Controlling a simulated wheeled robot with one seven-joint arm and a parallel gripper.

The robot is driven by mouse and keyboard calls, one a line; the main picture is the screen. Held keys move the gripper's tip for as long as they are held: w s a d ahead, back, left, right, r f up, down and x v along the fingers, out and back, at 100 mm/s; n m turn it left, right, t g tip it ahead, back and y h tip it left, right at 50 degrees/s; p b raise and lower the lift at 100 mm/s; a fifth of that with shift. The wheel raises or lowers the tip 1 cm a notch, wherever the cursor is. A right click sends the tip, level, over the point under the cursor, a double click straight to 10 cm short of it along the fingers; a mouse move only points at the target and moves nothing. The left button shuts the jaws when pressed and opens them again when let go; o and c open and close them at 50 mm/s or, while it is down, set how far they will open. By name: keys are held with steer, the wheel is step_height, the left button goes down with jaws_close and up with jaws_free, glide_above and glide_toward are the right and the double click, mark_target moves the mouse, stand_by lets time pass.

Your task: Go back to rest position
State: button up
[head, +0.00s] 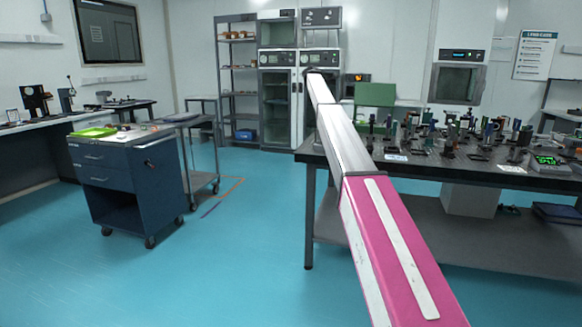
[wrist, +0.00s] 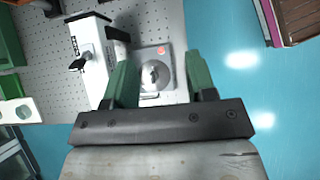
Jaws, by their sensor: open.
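My gripper (wrist: 162,85) shows in the wrist view with its two green fingers spread apart. Nothing is between the fingertips. Behind the fingers lies the perforated top of an optical table (wrist: 60,45), with a small square mount (wrist: 156,55) on it. In the head view my arm reaches away from the lower right toward the back, beside the optical table (head: 440,172). The gripper itself cannot be made out in the head view.
Several optical parts (head: 450,138) stand on the table. A white device (wrist: 92,62) is left of the fingers in the wrist view. A dark blue wheeled cabinet (head: 117,180) stands left, next to a grey cart (head: 203,152). The teal floor (head: 240,260) between cabinet and table is clear.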

steer(key=s+f+m+y, duration=0.1)
steer(key=s+f+m, duration=0.1)
steer(key=s+f, duration=0.85)
steer(key=s+d+f+m+t+y, duration=0.1)
steer(key=s+f, duration=0.7)
steer(key=f, duration=0.6)
steer(key=s+f+m+y, duration=0.1)
steer(key=s+f+m, duration=0.1)
steer(key=s+f, duration=0.9)
steer(key=s+f+m+y, duration=0.1)
steer(key=s+f+m, duration=0.2)
steer(key=s, duration=0.9)
steer(key=s+a+f+m+y, duration=0.1)
steer(key=s+f+m, duration=0.2)
steer(key=s+f, duration=0.7)
steer(key=s+a+f+m+t+y, duration=0.1)
steer(key=s+f, duration=0.5)
steer(key=s, duration=1)
steer(key=shift+f+m+y, duration=0.4)
steer(key=shift+m+y, duration=0.2)
steer(key=shift+m, duration=0.6)
steer(key=shift+s+a, duration=0.1)
